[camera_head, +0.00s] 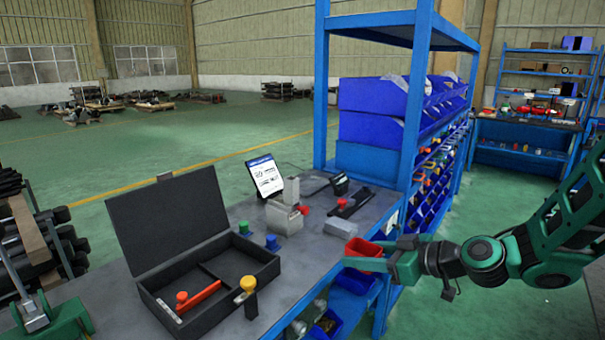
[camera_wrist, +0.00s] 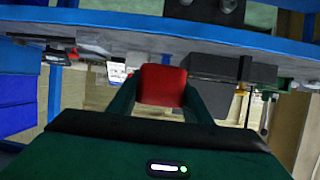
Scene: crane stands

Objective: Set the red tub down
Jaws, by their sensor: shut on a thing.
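The red tub (camera_head: 364,250) is held by my gripper (camera_head: 372,262) at the right edge of the grey workbench (camera_head: 318,256) in the head view. My gripper is shut on the tub, and the tub looks upright there. In the wrist view the red tub (camera_wrist: 162,85) sits between the two green fingers. The head view does not show clearly whether the tub's underside touches the bench or is above or beside its edge.
An open black case (camera_head: 235,262) lies on the bench at left. A grey block (camera_head: 340,229), a grey device (camera_head: 284,217), small blue and green knobs and a tablet (camera_head: 265,176) stand behind. A blue rack (camera_head: 410,120) with bins rises close behind my gripper.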

